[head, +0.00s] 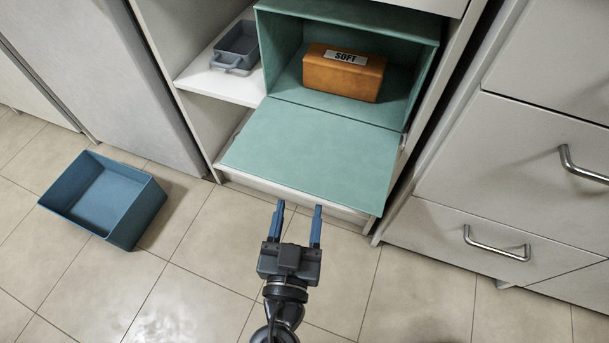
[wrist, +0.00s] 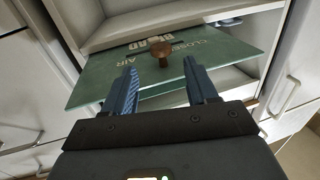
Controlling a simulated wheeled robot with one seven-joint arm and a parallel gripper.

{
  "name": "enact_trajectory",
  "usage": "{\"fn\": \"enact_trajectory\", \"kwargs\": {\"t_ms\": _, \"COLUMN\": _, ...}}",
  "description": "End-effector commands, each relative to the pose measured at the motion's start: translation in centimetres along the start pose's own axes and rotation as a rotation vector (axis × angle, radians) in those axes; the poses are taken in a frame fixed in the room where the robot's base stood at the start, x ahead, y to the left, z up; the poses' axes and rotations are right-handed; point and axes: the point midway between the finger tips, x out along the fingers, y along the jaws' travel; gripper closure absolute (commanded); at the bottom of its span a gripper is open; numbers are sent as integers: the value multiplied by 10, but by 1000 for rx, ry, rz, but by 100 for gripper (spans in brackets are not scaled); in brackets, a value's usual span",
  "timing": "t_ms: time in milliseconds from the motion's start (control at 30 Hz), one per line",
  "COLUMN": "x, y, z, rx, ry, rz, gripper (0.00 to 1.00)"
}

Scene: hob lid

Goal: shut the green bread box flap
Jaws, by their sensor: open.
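The green bread box (head: 348,22) stands on a shelf in an open cabinet in the head view. Its flap (head: 312,155) hangs open, folded down toward me and sticking out past the shelf. The wrist view shows the flap's outer face (wrist: 190,72) with lettering and a round brown knob (wrist: 161,50). A brown loaf-shaped block (head: 344,74) labelled SOFT sits inside the box. My gripper (head: 296,209) is open and empty, near the flap's front edge. In the wrist view its blue fingers (wrist: 162,88) point toward the flap, apart from the knob.
A grey dish (head: 236,48) with a handle sits on the white shelf left of the box. A blue open bin (head: 105,198) stands on the tiled floor at left. Drawers with metal handles (head: 497,246) are at right. The floor around my gripper is clear.

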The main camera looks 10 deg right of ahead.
Motion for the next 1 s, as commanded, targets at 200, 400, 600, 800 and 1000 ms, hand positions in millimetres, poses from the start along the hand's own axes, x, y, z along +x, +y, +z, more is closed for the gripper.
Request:
{"fn": "enact_trajectory", "kwargs": {"t_ms": 200, "x": 20, "y": -2, "z": -2, "rx": 8, "ry": 15, "rz": 4, "gripper": 42}}
{"fn": "enact_trajectory", "kwargs": {"t_ms": 400, "x": 51, "y": -2, "z": -3, "rx": 8, "ry": 14, "rz": 4, "gripper": 42}}
{"fn": "enact_trajectory", "kwargs": {"t_ms": 600, "x": 73, "y": -2, "z": -3, "rx": 6, "ry": 13, "rz": 3, "gripper": 42}}
{"fn": "enact_trajectory", "kwargs": {"t_ms": 800, "x": 78, "y": -2, "z": -3, "rx": 6, "ry": 11, "rz": 2, "gripper": 42}}
{"fn": "enact_trajectory", "kwargs": {"t_ms": 1000, "x": 78, "y": -2, "z": -3, "rx": 6, "ry": 11, "rz": 2, "gripper": 45}}
